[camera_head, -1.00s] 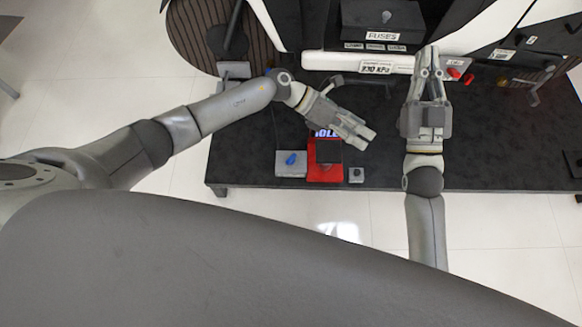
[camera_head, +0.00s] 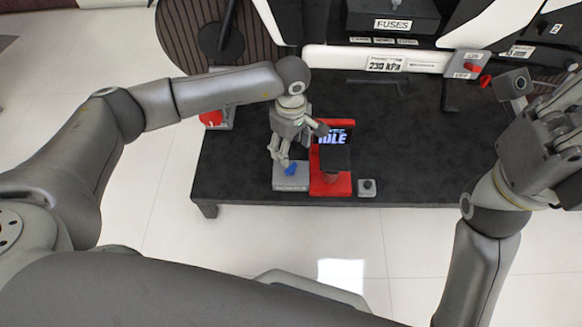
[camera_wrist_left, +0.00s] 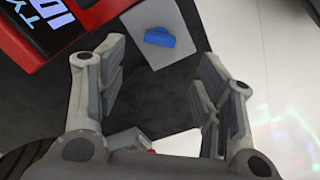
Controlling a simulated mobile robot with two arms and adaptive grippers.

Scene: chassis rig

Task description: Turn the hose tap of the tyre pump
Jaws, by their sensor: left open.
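The tyre pump (camera_head: 343,187) is a red box with a dark block on it and a lit screen reading IDLE. Left of it, a grey block (camera_head: 283,184) carries the blue hose tap (camera_head: 291,169). The tap (camera_wrist_left: 160,38) and its block (camera_wrist_left: 138,22) also show in the left wrist view. My left gripper (camera_head: 281,162) is over the block, close to the tap. In the wrist view its open fingers (camera_wrist_left: 162,58) stand apart with the tap just beyond their tips, not between them. My right gripper (camera_head: 562,100) is at the right edge, away from the pump; its opening is unclear.
A small grey box with a dark knob (camera_head: 367,187) stands right of the pump. A red part on a grey box (camera_head: 212,118) is at the bench's left end. A FUSES box (camera_head: 393,22) and a 230 kPa label (camera_head: 385,64) are behind.

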